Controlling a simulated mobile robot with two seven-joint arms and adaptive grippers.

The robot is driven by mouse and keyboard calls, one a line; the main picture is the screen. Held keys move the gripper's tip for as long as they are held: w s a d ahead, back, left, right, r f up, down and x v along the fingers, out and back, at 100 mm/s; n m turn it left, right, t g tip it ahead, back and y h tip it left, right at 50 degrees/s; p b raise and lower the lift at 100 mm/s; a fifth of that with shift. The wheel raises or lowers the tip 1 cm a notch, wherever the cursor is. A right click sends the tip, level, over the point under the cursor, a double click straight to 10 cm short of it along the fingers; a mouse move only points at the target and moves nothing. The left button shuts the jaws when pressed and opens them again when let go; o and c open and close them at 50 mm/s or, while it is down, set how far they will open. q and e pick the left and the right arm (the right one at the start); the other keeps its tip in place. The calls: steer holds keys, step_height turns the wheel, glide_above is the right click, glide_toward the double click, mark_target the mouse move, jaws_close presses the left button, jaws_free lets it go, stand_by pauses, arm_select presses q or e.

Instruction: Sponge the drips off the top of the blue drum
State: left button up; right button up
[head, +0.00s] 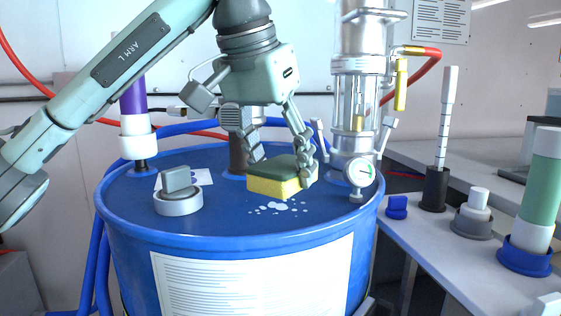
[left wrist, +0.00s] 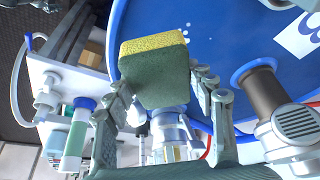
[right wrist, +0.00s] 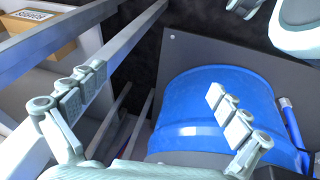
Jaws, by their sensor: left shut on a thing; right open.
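The blue drum (head: 215,239) stands in the middle of the head view with a pale label on its side. White drips (head: 272,208) lie on its top near the front. My left gripper (head: 280,165) is shut on a yellow and green sponge (head: 272,187) over the drum top, just behind the drips. Whether the sponge touches the top is hard to tell. The left wrist view also shows the sponge (left wrist: 153,80) between the fingers. My right gripper (right wrist: 155,110) is open and empty in the right wrist view, with the drum's side (right wrist: 215,110) beyond it.
A grey cap (head: 178,194), a purple and white tube (head: 134,115) and a clear metal-framed cylinder (head: 357,95) stand on the drum. A side bench (head: 455,240) at right holds a marked rod (head: 446,120), a grey-based fitting (head: 473,222) and a green cylinder (head: 543,180).

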mark_target(280, 217)
arm_select(q)
steer(key=shift+f+b, duration=0.4)
steer(key=shift+f, duration=0.2)
steer(key=shift+f+b, duration=0.65)
steer(key=shift+f, duration=0.2)
arm_select(e)
steer(key=w+a+r+t, duration=0.3)
steer(key=r, duration=0.2)
steer(key=shift+w+a+y, duration=0.2)
steer(key=shift+w+y, duration=0.2)
steer(key=shift+r, duration=0.1)
arm_select(q)
steer(key=shift+f+b, duration=0.75)
steer(key=shift+f, duration=0.25)
arm_select(e)
steer(key=shift+f, duration=0.6)
arm_select(q)
steer(key=shift+w, duration=0.1)
arm_select(e)
steer(key=shift+r, duration=0.15)
